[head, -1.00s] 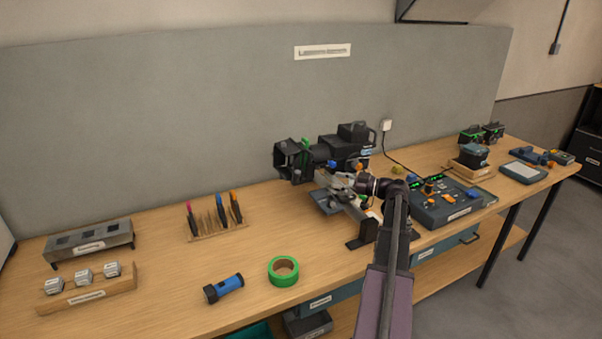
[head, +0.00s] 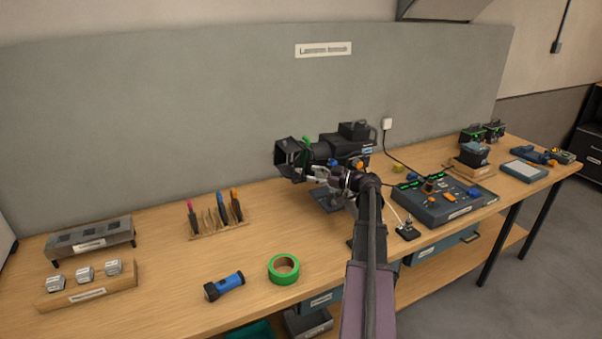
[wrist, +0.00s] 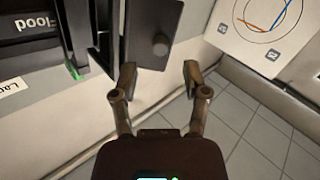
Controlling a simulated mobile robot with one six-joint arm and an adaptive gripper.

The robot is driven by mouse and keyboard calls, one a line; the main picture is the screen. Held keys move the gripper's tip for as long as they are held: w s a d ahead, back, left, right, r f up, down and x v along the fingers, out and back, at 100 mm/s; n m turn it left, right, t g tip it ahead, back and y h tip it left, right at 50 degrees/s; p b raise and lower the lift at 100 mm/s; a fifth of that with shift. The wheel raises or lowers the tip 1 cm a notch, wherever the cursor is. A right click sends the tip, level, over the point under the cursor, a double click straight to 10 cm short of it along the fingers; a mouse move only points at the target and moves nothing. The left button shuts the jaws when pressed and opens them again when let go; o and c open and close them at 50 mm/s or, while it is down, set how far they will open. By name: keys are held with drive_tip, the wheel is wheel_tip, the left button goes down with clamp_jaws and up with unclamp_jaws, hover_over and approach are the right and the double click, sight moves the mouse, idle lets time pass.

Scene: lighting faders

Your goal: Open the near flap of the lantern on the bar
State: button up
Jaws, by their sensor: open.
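The black lantern (head: 328,150) is held up over the back of the bench, its open flap end (head: 287,158) facing left. My gripper (head: 318,174) is close beside this end on the near side, partly hidden by my arm. In the wrist view, a dark flap plate (wrist: 150,22) with a round knob (wrist: 161,45) stands just ahead of my gripper (wrist: 158,73). The fingers are apart with nothing between them, the knob in line with the gap. I cannot tell whether a finger touches the plate.
A control desk (head: 440,202) stands right of my arm. Green tape (head: 284,270), a blue torch (head: 224,286) and a pen rack (head: 217,222) lie to the left. The front left of the bench (head: 170,265) has free room. A white sheet (wrist: 262,28) shows at the wrist view's upper right.

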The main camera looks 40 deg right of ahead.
sight(301, 171)
drive_tip(key=shift+x, duration=2.35)
clamp_jaws()
drive_tip(key=shift+s+a, duration=0.15)
drive_tip(key=shift+a, duration=0.1)
drive_tip(key=shift+d, duration=0.15)
